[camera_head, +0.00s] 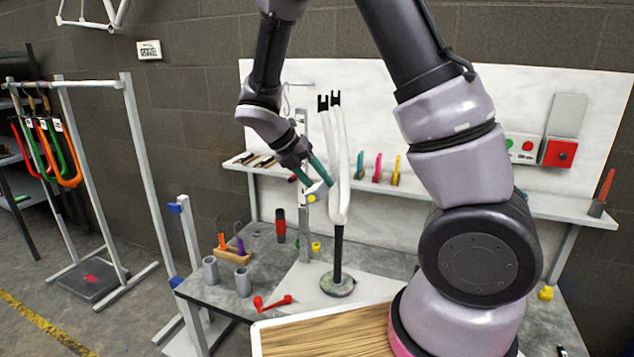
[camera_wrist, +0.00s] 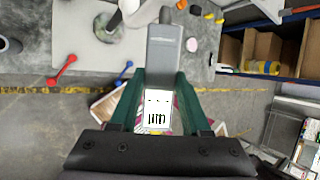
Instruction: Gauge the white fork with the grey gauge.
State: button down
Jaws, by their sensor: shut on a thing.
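The white fork (camera_head: 342,165) stands upright on a black post with a round base (camera_head: 338,285) in the head view, its two black-tipped prongs pointing up. My gripper (camera_head: 320,180) is just left of the fork, with its green fingers shut on the grey gauge (camera_head: 316,192). I cannot tell whether the gauge touches the fork.
A red double-ended tool (camera_head: 272,303) and grey cups (camera_head: 243,282) lie on the bench at left. A shelf (camera_head: 480,202) with coloured tools runs behind the fork. A rack with coloured forks (camera_head: 62,150) stands far left.

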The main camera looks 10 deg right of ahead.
aim_at(311, 198)
jog(key=shift+w+d, duration=0.2)
jog(key=shift+w, duration=0.05)
dwell(1.1)
jog(key=shift+s, duration=0.1)
jog(key=shift+s+a, duration=0.75)
jog(key=shift+s, duration=0.3)
jog(key=shift+s+a, duration=0.8)
jog(key=shift+s, duration=0.3)
jog(key=shift+s+a, duration=0.75)
jog(key=shift+s, duration=0.3)
